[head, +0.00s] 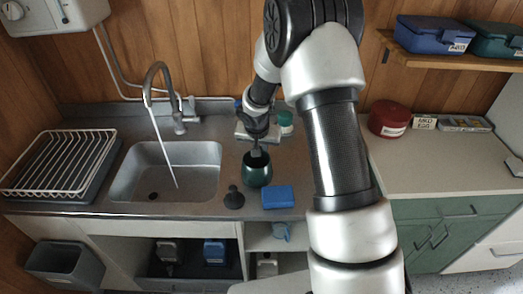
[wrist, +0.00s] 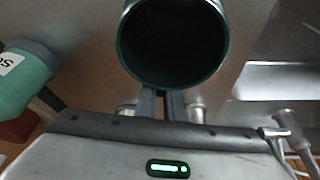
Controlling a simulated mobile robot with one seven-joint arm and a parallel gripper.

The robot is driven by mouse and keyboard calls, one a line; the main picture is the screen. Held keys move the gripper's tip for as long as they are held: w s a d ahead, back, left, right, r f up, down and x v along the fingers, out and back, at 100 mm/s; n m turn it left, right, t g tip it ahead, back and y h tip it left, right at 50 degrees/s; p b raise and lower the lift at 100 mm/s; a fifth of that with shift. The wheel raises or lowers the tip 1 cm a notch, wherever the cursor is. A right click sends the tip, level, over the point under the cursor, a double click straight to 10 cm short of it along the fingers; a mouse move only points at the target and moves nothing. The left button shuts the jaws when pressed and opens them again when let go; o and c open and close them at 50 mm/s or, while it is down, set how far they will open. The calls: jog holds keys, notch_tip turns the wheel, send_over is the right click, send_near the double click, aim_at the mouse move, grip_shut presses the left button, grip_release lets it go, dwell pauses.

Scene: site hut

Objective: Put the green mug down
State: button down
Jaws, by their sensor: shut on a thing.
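The dark green mug (head: 257,175) is upright at the counter, right of the sink and left of a blue sponge-like block (head: 278,197). My gripper (head: 256,153) is shut on the mug at its far side, reaching down from above. In the wrist view the mug (wrist: 172,45) shows its open mouth and dark inside, with the gripper's fingers (wrist: 163,104) closed together at its rim. I cannot tell whether the mug's base touches the counter (head: 205,207).
The sink (head: 200,175) lies left, with a thin pale stream from its tap (head: 158,75). A dark plunger-like thing (head: 234,198) stands just left of the mug. The right worktop (head: 440,165) is largely clear.

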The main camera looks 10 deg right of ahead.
jog(key=shift+f, duration=0.15)
jog(key=c, duration=1.8)
grip_release()
jog(key=shift+c, duration=0.2)
jog(key=shift+p, duration=0.3)
